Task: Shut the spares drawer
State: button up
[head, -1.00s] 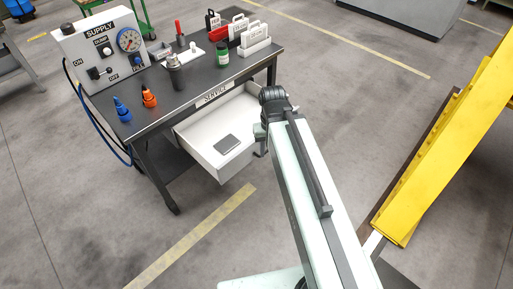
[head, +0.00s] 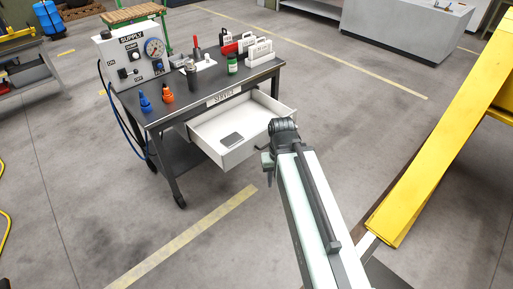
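The spares drawer (head: 228,156) is a white drawer pulled out from under the dark service table (head: 186,106). A small dark flat item (head: 231,140) lies inside it. My gripper (head: 270,168) is at the end of my arm, just right of the drawer's front right corner in the picture. The wrist hides part of that area, and I cannot tell whether the gripper touches the drawer. Its fingers are too small and too covered to show if they are open or shut.
On the table stand a supply panel (head: 136,58), blue and orange fittings (head: 167,94), a green can (head: 232,65) and tag holders (head: 258,52). A yellow beam (head: 430,140) rises at the right. The floor in front of the drawer is clear, with a yellow line.

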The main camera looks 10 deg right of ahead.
aim_at(249, 114)
jog(key=z, duration=0.15)
jog(key=i, duration=0.95)
jog(key=u, duration=0.1)
jog(key=k, duration=0.5)
jog(key=u, duration=0.75)
jog(key=i, duration=0.35)
jog(key=u, duration=0.45)
